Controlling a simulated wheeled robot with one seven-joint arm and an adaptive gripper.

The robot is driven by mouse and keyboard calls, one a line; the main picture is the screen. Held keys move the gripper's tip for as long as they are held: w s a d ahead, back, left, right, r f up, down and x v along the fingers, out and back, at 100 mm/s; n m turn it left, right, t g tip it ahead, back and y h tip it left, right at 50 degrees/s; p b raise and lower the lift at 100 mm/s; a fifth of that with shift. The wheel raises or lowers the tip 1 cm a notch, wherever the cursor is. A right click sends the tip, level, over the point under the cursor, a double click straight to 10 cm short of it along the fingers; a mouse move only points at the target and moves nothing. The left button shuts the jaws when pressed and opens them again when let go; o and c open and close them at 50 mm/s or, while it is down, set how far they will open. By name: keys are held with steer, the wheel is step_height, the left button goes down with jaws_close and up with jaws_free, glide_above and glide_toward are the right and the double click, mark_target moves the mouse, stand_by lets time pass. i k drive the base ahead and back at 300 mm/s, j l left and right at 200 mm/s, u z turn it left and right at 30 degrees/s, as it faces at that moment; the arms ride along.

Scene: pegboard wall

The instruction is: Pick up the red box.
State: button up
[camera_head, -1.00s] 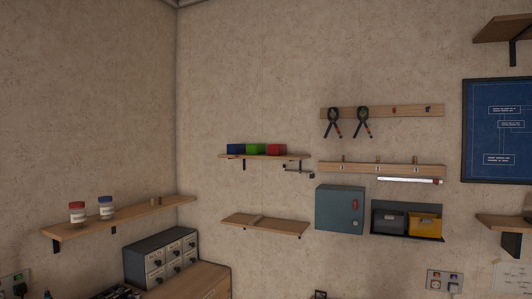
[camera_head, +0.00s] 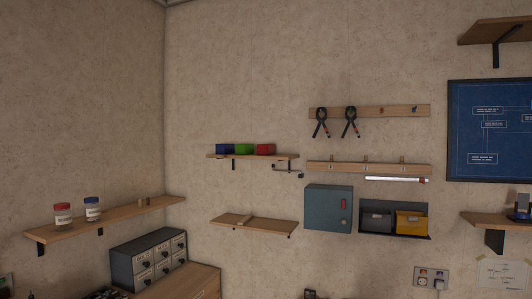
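The red box (camera_head: 265,149) sits on the upper small wooden shelf (camera_head: 253,157) on the back wall. It is the rightmost of three boxes in a row, beside a green box (camera_head: 244,149) and a blue box (camera_head: 225,148). My gripper is not in view, so its state does not show.
A lower shelf (camera_head: 272,227) hangs beneath. Two jars (camera_head: 92,209) stand on the left shelf. A drawer unit (camera_head: 122,262) stands below.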

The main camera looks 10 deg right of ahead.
mark_target(265, 149)
steer(key=i+j+z, duration=0.4)
steer(key=i+j, duration=0.15)
steer(key=i, duration=0.3)
steer(key=i+j+z, duration=0.45)
steer(key=i+j, duration=0.3)
